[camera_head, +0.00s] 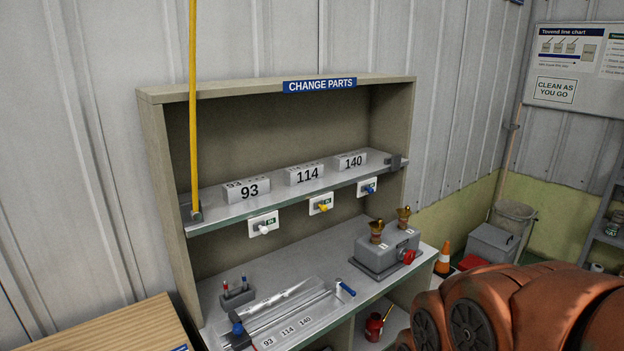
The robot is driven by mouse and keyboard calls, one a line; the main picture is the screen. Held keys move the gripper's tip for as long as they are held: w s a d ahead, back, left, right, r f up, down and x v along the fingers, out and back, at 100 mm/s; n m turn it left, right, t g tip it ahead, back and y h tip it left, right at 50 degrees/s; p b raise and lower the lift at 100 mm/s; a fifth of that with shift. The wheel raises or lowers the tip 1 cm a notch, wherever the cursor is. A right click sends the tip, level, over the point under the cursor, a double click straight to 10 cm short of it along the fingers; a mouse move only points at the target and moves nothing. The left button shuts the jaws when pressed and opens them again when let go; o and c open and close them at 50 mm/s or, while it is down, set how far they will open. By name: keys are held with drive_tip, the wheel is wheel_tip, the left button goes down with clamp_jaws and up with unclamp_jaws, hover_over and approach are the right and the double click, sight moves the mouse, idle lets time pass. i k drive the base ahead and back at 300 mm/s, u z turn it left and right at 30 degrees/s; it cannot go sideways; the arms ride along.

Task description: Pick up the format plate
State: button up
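Three grey-white blocks stand in a row on the upper shelf of the rack signed CHANGE PARTS, and they look like the format plates: one marked 93 (247,190), one marked 114 (305,174) and one marked 140 (350,161). The picture does not show which one is meant. All three stand apart from each other, numbers facing forward. Only the orange links of my own arm show, at the lower right. My gripper is out of view, so its state is hidden.
The shelf (290,194) has clamps at both ends; a yellow pole rises at its left end. Below are small coloured knobs, a long tray-like fixture (290,312) labelled 93, 114, 140, and a grey box (385,252) with brass fittings. A wooden table (110,328) stands lower left.

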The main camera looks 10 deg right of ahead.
sight(298, 174)
drive_tip(key=z, duration=1.6)
drive_tip(key=i, duration=2.45)
drive_tip(key=u, duration=3.35)
